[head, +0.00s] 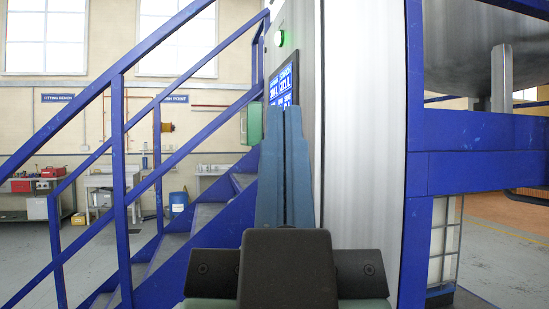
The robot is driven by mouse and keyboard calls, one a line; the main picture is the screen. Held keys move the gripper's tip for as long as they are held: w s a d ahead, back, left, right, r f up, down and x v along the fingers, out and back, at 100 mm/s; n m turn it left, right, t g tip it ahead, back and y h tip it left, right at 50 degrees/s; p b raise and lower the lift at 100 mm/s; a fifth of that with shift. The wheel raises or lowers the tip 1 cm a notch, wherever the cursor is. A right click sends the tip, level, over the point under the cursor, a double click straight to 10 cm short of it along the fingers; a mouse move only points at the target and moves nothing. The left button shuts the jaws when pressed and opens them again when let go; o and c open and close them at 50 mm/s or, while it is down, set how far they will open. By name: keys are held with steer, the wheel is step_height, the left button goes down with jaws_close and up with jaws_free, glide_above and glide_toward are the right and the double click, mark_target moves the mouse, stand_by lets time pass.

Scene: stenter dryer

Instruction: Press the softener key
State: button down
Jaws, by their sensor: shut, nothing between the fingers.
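A control panel with a blue lit display (287,82) stands on the side of a grey cabinet (303,40), seen at a steep angle. White figures show on the display, too small to read surely. My gripper (286,106) is in front of it, its two long blue-grey fingers upright and shut together with nothing between them. The fingertips overlap the lower part of the display in the picture; I cannot tell whether they touch it. The softener key cannot be made out; the panel below the display is hidden behind my gripper.
A green lamp (279,38) is lit above the display. A green box (251,124) is left of it. Blue stairs with railings (119,170) fill the left. A blue frame (470,148) stands at right. A workbench (108,181) and blue drum (178,202) are far behind.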

stand_by(0.4)
step_height(320, 180, up, 6)
steer(key=p, duration=0.5)
steer(key=shift+f, duration=0.25)
